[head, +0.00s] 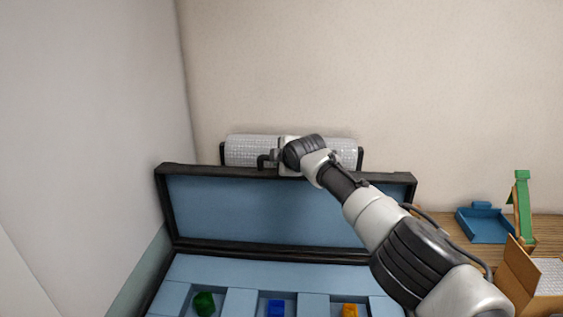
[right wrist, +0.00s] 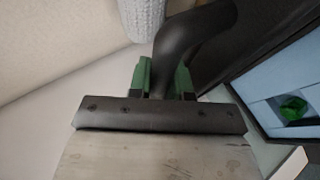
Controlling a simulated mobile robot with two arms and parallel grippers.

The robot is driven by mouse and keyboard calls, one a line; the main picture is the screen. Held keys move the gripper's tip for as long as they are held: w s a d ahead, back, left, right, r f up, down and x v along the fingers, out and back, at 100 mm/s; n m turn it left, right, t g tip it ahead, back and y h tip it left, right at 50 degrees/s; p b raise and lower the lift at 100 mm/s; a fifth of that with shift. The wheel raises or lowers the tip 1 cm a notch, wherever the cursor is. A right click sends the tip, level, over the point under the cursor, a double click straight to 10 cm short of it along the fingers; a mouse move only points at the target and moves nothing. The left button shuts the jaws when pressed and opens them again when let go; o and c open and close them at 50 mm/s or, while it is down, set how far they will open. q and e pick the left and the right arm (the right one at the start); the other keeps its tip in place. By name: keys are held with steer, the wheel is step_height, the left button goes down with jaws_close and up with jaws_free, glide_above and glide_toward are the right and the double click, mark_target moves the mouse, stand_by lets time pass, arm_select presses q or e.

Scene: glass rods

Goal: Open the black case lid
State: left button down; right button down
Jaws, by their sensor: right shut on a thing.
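The black case stands with its lid (head: 265,210) raised, about upright, showing a blue inner lining. My right gripper (head: 272,157) is at the middle of the lid's top edge. In the right wrist view, the green fingertips of my right gripper (right wrist: 163,80) are shut on the lid's black curved handle (right wrist: 195,40). The case's blue-lined base (head: 240,268) lies below the lid, and a corner of it shows at the right of the right wrist view. My left gripper is not in view.
A white textured roll (head: 245,150) is close behind the lid. A blue tray (head: 484,224), a green stand (head: 523,205) and a cardboard box (head: 518,270) are at right.

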steer(key=shift+f, duration=0.2)
steer(key=c, duration=1.1)
jaws_free()
steer(key=shift+o, duration=0.2)
steer(key=shift+s, duration=0.1)
steer(key=shift+s+d+r, duration=0.1)
steer(key=shift+d+r, duration=0.05)
steer(key=shift+s+d+r, duration=0.15)
steer(key=shift+s+r, duration=0.15)
steer(key=shift+s, duration=0.05)
steer(key=shift+s+d+r, duration=0.3)
steer(key=shift+s, duration=0.25)
steer(key=b+v, duration=0.3)
steer(key=v, duration=0.5)
steer(key=shift+r, duration=0.25)
